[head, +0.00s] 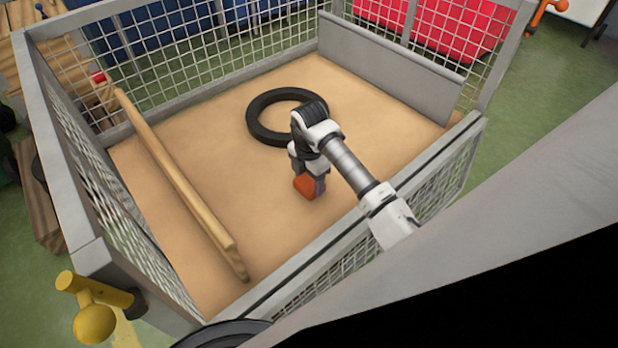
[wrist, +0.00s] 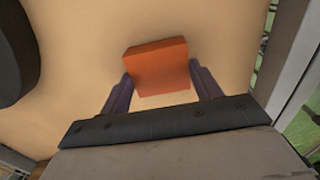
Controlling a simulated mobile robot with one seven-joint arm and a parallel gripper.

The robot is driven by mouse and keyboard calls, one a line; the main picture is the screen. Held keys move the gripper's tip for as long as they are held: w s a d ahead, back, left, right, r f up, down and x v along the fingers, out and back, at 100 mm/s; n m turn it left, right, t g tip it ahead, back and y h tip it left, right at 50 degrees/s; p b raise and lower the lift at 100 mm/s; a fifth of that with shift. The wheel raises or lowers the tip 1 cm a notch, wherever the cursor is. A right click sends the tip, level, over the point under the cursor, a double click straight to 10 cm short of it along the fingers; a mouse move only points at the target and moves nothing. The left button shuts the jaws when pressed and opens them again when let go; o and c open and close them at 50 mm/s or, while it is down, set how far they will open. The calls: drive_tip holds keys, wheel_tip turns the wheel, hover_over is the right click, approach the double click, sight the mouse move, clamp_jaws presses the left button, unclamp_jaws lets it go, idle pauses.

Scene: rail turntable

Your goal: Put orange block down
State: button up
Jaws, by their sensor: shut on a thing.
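The orange block (head: 305,186) shows in the head view inside the mesh-walled crate, low over or on its tan floor. My gripper (head: 308,182) reaches over the near wall and is shut on the block. In the wrist view the orange block (wrist: 158,67) sits between the two dark fingers of my gripper (wrist: 160,80). Its far part sticks out past the fingertips. I cannot tell whether the block touches the floor.
A black ring (head: 262,132) lies on the crate floor behind my gripper. A wooden beam (head: 185,190) runs along the left side. The grey crate wall (head: 300,268) with mesh stands close on the near side. Bare floor lies between beam and block.

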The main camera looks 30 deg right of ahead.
drive_tip(key=shift+f, duration=0.1)
drive_tip(key=o, duration=1)
wheel_tip(320, 180, up, 12)
drive_tip(key=shift+r+p, duration=0.25)
drive_tip(key=shift+p, duration=0.3)
